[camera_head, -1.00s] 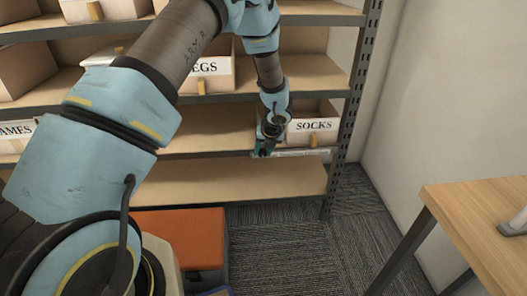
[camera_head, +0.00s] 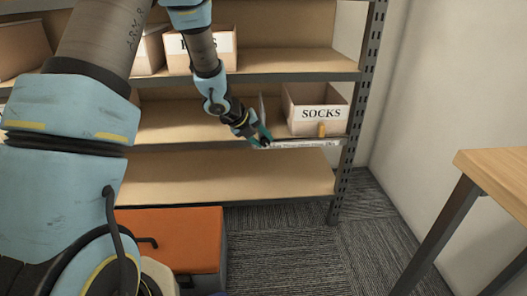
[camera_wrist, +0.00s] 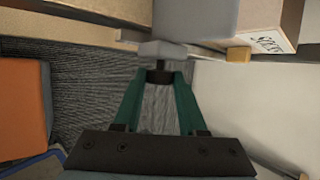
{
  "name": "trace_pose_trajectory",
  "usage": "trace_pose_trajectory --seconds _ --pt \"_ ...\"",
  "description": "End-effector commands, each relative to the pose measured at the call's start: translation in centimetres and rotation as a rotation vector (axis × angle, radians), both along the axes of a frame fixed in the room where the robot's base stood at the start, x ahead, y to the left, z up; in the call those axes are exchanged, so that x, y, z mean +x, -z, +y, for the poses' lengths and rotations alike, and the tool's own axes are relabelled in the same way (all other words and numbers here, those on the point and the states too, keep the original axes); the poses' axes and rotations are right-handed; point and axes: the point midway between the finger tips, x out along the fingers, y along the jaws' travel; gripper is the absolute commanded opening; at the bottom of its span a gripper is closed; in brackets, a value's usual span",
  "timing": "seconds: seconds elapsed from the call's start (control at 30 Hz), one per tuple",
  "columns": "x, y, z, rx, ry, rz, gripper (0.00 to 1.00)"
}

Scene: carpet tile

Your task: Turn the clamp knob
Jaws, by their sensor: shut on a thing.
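My gripper (camera_head: 263,141) is at the front edge of the middle shelf (camera_head: 190,142), just left of the SOCKS box. In the wrist view its green fingers (camera_wrist: 160,80) come together on a small dark knob (camera_wrist: 160,76). The knob sits below a light grey clamp part (camera_wrist: 161,50), with a larger grey block (camera_wrist: 196,18) above it. In the head view the fingers hide the knob, and I cannot make out the clamp clearly there.
The SOCKS box (camera_head: 316,112) with a wooden pull stands close to the right of my gripper. A lower shelf (camera_head: 230,178) is bare. An orange-topped unit (camera_head: 170,238) stands below left. A wooden table (camera_head: 500,175) is at the right, with carpet between.

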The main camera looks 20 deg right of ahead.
Motion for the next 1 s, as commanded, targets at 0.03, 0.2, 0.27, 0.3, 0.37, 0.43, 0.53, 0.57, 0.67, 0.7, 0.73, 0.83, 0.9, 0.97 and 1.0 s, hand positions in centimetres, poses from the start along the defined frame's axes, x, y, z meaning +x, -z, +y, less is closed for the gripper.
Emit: trace_pose_trajectory --seconds 0.03,0.2,0.27,0.3,0.37,0.43,0.53,0.57,0.67,0.7,0.73,0.83,0.9,0.97,1.0 --pt "0.1 0.9 0.3 -0.043 -0.004 0.015 0.0" --pt "0.2 1.1 0.4 -0.197 -0.004 0.064 0.0" --pt "0.2 1.2 0.5 -0.251 -0.005 0.082 0.0" --pt "0.2 1.2 0.6 -0.288 -0.005 0.094 0.0" --pt "0.2 1.3 0.6 -0.342 -0.004 0.11 0.0" --pt "0.2 1.4 0.7 -0.406 -0.004 0.13 0.0" --pt "0.2 1.6 0.7 -0.496 -0.002 0.159 0.0" --pt "0.2 1.7 0.8 -0.523 -0.002 0.167 0.0" --pt "0.3 1.8 0.8 -0.61 -0.002 0.195 0.0" --pt "0.3 1.9 0.8 -0.645 -0.002 0.206 0.0" --pt "0.3 1.9 0.8 -0.669 -0.002 0.214 0.0" --pt "0.3 2.0 0.8 -0.744 -0.001 0.237 0.0" --pt "0.2 2.0 0.8 -0.791 -0.001 0.253 0.0" --pt "0.2 2.0 0.8 -0.827 0.0 0.265 0.0" --pt "0.2 2.0 0.8 -0.85 -0.001 0.272 0.0"
